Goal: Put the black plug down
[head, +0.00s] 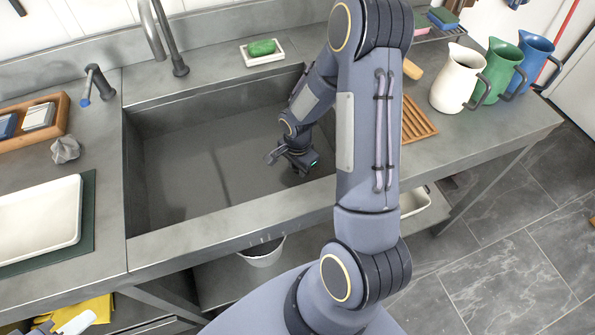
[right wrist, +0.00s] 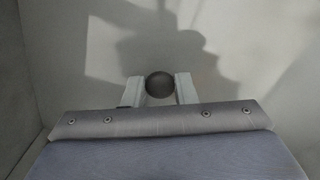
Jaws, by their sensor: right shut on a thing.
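My right gripper (head: 275,154) reaches down inside the grey sink basin (head: 190,165), near its right side. In the right wrist view my right gripper (right wrist: 160,88) is shut on a round, dark black plug (right wrist: 160,84), which sits between the two pale fingertips. The basin surface lies beyond it, with the arm's shadow across it. I cannot tell whether the plug touches the basin floor. In the head view the plug is not distinguishable. My left gripper is not in view.
A green soap (head: 262,47) rests on a white dish behind the basin. White (head: 455,80), green (head: 500,72) and blue (head: 533,62) jugs stand on the right counter. A tap (head: 165,40) rises at the back. A white tray (head: 40,215) lies on the left counter. The basin's left part is clear.

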